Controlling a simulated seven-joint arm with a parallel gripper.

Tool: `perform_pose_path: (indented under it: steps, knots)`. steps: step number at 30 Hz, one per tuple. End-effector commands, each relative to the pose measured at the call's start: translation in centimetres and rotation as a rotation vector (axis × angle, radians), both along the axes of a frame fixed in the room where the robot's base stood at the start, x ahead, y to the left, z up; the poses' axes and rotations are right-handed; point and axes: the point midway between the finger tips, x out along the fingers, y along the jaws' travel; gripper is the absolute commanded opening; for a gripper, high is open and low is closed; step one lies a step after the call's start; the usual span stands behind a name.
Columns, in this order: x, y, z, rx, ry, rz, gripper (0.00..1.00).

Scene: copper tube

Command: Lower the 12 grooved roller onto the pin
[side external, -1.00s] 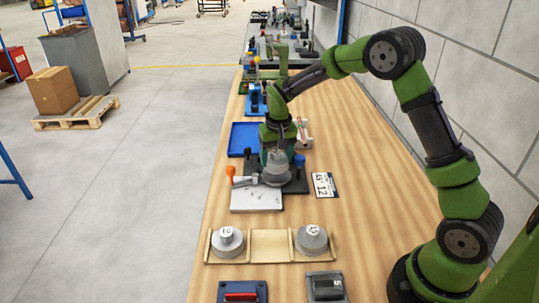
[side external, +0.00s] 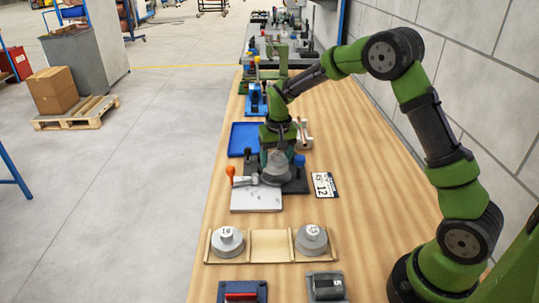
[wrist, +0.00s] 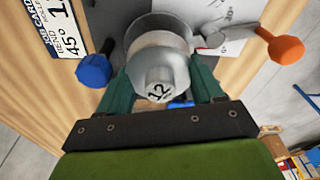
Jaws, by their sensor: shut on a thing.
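The grey grooved roller marked 12 (wrist: 160,75) is between the green fingers of my gripper (wrist: 165,92) in the wrist view. In the side external view the roller (side external: 276,170) is upright below my gripper (side external: 277,150), over the dark base of the tube bender (side external: 296,184). The pin is hidden by the roller and gripper. I cannot tell whether the roller is seated or slightly above the base. The bender's orange-handled lever (side external: 230,174) is left of the roller, and a blue knob (side external: 299,160) is to its right.
A wooden rack (side external: 270,246) in front holds a roller marked 10 (side external: 227,242) and another roller (side external: 311,239), with an empty middle. A job card (side external: 324,185) lies right of the bender. A blue tray (side external: 243,139) is behind. The right tabletop is clear.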

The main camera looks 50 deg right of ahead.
Motion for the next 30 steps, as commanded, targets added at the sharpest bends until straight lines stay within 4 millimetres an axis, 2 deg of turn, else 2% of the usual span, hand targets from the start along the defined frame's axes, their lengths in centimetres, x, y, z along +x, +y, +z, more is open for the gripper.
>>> perform_pose_path:
  steps: [30]
  knots:
    - [0.0,0.0,-2.5,-0.001,-0.001,0.0,0.25]
